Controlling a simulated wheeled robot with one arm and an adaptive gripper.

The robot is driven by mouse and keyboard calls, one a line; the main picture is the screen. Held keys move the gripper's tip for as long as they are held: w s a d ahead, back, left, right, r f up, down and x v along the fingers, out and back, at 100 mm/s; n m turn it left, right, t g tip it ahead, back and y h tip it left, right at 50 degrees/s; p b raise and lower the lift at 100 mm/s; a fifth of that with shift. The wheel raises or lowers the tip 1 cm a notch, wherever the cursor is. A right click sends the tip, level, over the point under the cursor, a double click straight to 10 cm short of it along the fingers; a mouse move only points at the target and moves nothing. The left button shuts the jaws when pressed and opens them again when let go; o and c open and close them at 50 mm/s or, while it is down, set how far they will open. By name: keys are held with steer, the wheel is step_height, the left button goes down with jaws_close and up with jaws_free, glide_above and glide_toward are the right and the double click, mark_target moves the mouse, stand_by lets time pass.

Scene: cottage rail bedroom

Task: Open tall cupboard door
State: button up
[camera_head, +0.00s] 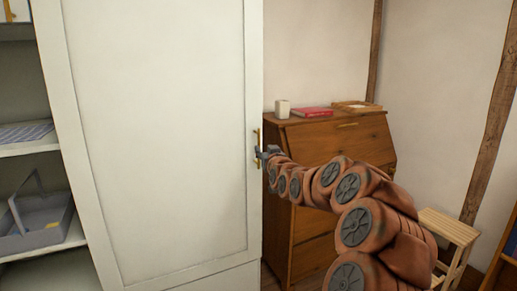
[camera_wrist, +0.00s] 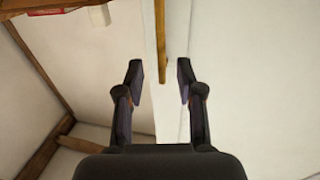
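The tall cupboard door (camera_head: 160,130) is a white framed panel that fills the left middle of the head view. A brass bar handle (camera_head: 257,137) stands upright near its right edge. My gripper (camera_head: 262,154) is at the handle in the head view; its fingers are too small there to read. In the wrist view my gripper (camera_wrist: 160,75) has its two fingers spread apart. The brass handle (camera_wrist: 161,45) runs between them, with a gap on both sides. Part of the handle is hidden by the gripper in the head view.
Open shelves at the left hold a grey caddy (camera_head: 38,222) and a folded cloth (camera_head: 25,131). A wooden bureau (camera_head: 335,139) with a red book (camera_head: 312,112) stands right of the cupboard. A wooden stool (camera_head: 450,228) stands at the right.

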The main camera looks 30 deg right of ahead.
mark_target(259, 144)
steer(key=shift+w+d+r, duration=0.15)
steer(key=shift+w+d, duration=0.05)
steer(key=shift+w, duration=0.5)
steer(key=shift+p+x, duration=0.85)
steer(key=shift+x, duration=2.15)
steer(key=shift+a, duration=0.1)
steer(key=shift+c, duration=0.3)
jaws_close()
